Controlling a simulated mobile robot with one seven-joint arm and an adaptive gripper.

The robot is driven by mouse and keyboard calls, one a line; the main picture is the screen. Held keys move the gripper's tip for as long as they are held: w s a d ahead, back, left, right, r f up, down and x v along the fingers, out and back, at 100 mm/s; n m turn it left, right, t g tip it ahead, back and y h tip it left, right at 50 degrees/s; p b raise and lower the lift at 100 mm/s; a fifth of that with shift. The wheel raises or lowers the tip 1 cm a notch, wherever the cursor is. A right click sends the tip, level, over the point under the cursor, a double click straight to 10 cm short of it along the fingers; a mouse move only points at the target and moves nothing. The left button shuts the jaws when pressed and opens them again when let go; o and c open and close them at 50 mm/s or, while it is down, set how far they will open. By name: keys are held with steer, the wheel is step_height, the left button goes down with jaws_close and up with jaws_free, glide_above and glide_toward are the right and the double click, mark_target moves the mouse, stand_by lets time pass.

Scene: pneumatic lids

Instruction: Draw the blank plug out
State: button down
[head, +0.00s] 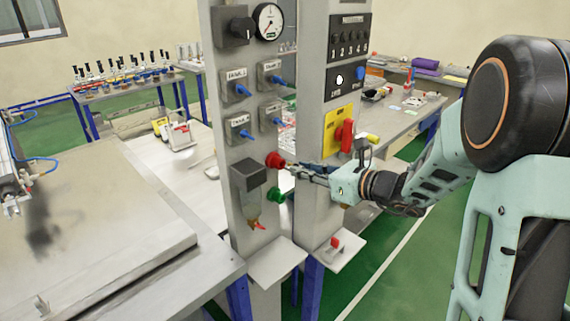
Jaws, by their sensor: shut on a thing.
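A red plug-like piece (273,160) sticks out of the right side of the near grey panel column (235,200), and I take it for the blank plug. My gripper (290,166) comes in from the right, with its narrow fingers shut on the outer end of this piece. The piece's base still sits against the column's side; I cannot tell how deep it is seated. A green piece (277,196) sits just below it on the same side. The fingertips are small in the head view, and the exact contact is hard to see.
The right column (318,215) stands close to my gripper, bearing a yellow plate (336,131) with a red handle. A bench (110,225) is at left.

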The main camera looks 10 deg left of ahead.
steer(key=s+d+r+p, duration=0.2)
steer(key=d+r+p, duration=0.1)
steer(key=r, duration=0.3)
steer(key=shift+s+p, duration=0.25)
steer(key=shift+p, duration=0.1)
steer(key=shift+d, duration=0.1)
stand_by(0.5)
